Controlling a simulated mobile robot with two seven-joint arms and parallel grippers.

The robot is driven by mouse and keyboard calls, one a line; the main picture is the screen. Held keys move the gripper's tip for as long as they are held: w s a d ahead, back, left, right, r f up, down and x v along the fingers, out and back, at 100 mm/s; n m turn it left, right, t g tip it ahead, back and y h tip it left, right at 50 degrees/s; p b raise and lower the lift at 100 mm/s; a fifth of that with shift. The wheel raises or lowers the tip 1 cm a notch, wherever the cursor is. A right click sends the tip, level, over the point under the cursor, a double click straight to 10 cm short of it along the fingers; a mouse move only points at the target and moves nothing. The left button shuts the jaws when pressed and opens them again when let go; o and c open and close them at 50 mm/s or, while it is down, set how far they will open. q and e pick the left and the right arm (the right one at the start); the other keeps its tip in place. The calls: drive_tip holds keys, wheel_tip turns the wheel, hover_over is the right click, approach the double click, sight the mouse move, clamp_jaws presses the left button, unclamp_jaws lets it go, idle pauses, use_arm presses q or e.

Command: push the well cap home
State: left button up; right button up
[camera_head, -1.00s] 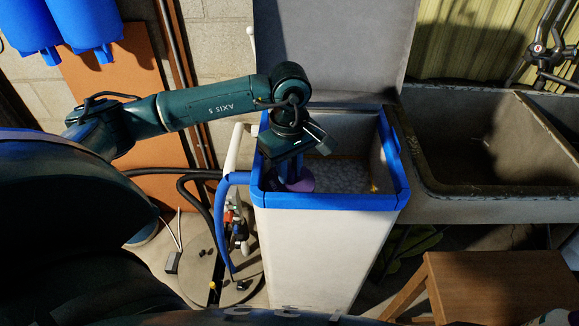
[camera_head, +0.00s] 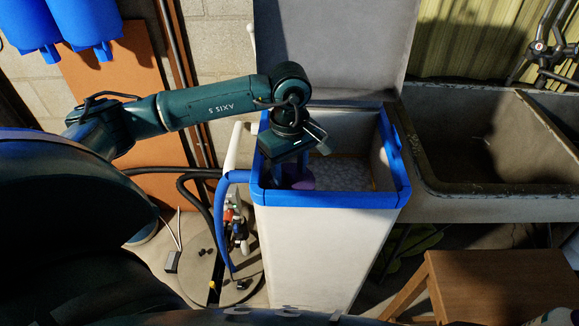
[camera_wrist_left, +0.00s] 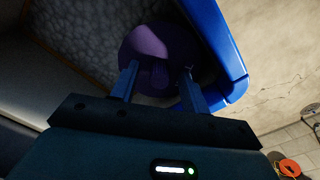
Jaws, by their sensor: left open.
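The well cap is a purple round piece (camera_wrist_left: 158,52) with a raised grip in its middle, near the blue-rimmed corner of the tank. In the head view only a small purple part of the cap (camera_head: 304,183) shows below my gripper. My left gripper (camera_wrist_left: 155,82) is open, its two blue fingers apart over the near part of the cap. In the head view the left gripper (camera_head: 290,176) reaches down inside the tank's left front corner. Whether the fingers touch the cap is unclear. The cap's underside and the well below it are hidden. My right gripper is not in view.
The white tank (camera_head: 310,245) has a blue rim (camera_head: 335,200) and pale salt pellets (camera_head: 345,174) inside. Its grey lid (camera_head: 330,50) stands up behind. A blue hose (camera_head: 222,215) runs down its left side. A stone sink (camera_head: 470,140) and wooden stool (camera_head: 500,285) are at right.

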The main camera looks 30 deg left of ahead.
use_arm(q)
drive_tip(key=shift+w+r, duration=0.1)
drive_tip(key=shift+r, duration=0.3)
wheel_tip(320, 180, up, 12)
drive_tip(key=shift+r+b, duration=0.2)
drive_tip(key=shift+b, duration=0.15)
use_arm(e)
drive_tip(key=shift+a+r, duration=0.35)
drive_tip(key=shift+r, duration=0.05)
use_arm(q)
drive_tip(key=shift+s, duration=0.2)
